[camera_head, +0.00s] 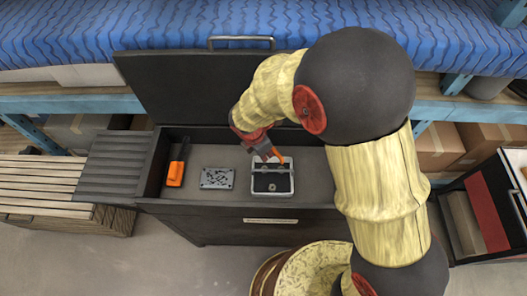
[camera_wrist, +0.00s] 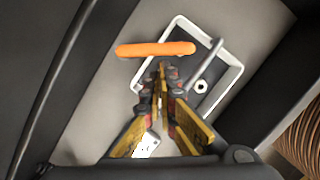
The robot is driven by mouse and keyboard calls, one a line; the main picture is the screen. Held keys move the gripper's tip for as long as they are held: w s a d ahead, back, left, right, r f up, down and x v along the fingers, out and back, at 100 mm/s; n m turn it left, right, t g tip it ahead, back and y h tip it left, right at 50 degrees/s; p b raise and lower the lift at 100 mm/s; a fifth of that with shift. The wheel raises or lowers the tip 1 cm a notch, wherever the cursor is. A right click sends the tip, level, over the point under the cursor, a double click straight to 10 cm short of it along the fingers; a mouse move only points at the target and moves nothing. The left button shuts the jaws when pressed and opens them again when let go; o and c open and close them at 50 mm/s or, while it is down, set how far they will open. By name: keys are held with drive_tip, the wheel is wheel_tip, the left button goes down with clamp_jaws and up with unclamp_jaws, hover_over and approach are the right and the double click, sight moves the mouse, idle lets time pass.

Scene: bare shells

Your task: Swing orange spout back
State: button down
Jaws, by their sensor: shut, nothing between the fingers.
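The orange spout (camera_wrist: 155,49) is a rounded bar. In the wrist view it lies across the upper left corner of a white-rimmed dark tray (camera_wrist: 228,92), its left end past the rim. In the head view a small part of the spout (camera_head: 276,155) shows beside my fingers, over the back of the tray (camera_head: 272,190). My gripper (camera_wrist: 162,70) is shut and empty, its fingertips just below the spout's middle in the wrist view. Whether they touch it, I cannot tell. In the head view my gripper (camera_head: 264,151) partly hides the spout.
A grey bar (camera_wrist: 206,66) crosses the tray beside the spout. The dark open chest (camera_head: 215,207) also holds a speckled grey plate (camera_head: 216,179) and an orange-and-black tool (camera_head: 176,172). Its raised lid (camera_head: 175,90) stands behind. Chest walls bound the space around my gripper.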

sight(278, 153)
drive_tip(key=shift+f, duration=0.25)
drive_tip(key=shift+w+d+r+n+p, duration=0.1)
drive_tip(key=shift+d+n+p, duration=0.45)
drive_tip(key=shift+n+p, duration=0.45)
drive_tip(key=d+n+p, duration=0.1)
drive_tip(key=n+p, duration=0.1)
drive_tip(key=p, duration=0.1)
drive_tip(key=w+d+n+t+y+p, duration=0.1)
drive_tip(key=d+n+p, duration=0.1)
drive_tip(key=n+p, duration=0.1)
drive_tip(key=shift+w+r+n+y, duration=0.1)
drive_tip(key=shift+w+n+y, duration=0.05)
drive_tip(key=shift+n+y, duration=0.15)
drive_tip(key=shift+w+d+p, duration=0.45)
drive_tip(key=shift+w+p, duration=0.1)
drive_tip(key=shift+p, duration=0.15)
drive_tip(key=shift+w+d, duration=0.1)
drive_tip(key=shift+w, duration=0.05)
